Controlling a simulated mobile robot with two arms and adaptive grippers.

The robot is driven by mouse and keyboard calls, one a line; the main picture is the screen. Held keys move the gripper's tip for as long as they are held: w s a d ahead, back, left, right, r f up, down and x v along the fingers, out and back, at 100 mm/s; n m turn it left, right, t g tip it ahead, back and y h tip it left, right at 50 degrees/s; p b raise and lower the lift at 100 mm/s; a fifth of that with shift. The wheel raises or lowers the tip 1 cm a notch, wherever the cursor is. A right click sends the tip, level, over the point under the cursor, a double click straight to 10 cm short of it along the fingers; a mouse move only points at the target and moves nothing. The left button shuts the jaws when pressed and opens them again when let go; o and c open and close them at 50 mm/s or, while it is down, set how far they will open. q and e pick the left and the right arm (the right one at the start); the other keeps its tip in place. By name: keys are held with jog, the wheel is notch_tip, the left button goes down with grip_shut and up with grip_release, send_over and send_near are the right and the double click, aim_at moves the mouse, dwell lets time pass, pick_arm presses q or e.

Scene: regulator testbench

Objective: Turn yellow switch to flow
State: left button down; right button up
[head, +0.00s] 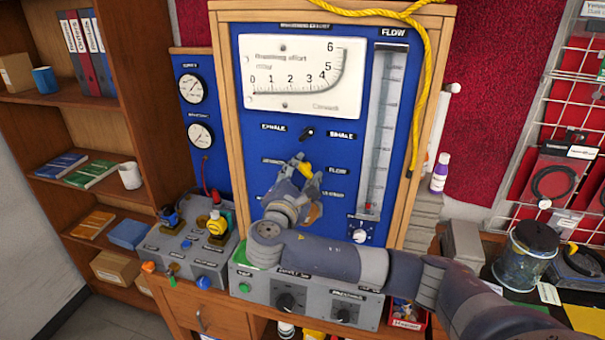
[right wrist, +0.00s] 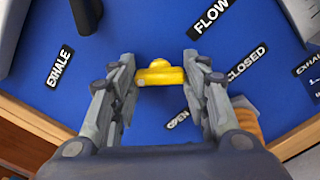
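The yellow switch (right wrist: 160,76) is on the blue panel, between the fingertips of my right gripper (right wrist: 160,68) in the right wrist view. One finger stands at each end of the switch, very close to it; I cannot tell whether they touch it. In the head view, my right gripper (head: 306,180) is at the panel and covers most of the switch (head: 304,168). The FLOW label (right wrist: 210,17) is up and right of the switch, the CLOSED label (right wrist: 247,63) to its right and the OPEN label (right wrist: 178,122) just below. My left gripper is not in view.
A black selector (head: 307,132) sits above my gripper. A clear flow tube (head: 382,130) runs up the panel's right side. A grey control box (head: 305,292) stands below my right arm. A yellow cord (head: 428,75) hangs at the frame's right edge.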

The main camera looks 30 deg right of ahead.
jog(key=shift+c, duration=0.9)
jog(key=shift+f, duration=0.1)
jog(key=shift+f+m+b, duration=0.2)
jog(key=shift+m+b, duration=0.8)
jog(key=shift+b, duration=0.15)
jog(key=m+b, duration=0.8)
jog(key=m, duration=0.1)
jog(key=shift+b, duration=0.3)
jog(key=m+b, duration=0.3)
jog(key=shift+m, duration=0.3)
jog(key=shift+r+m+b, duration=0.15)
jog(key=shift+m+b, duration=1.15)
jog(key=shift+m, duration=0.4)
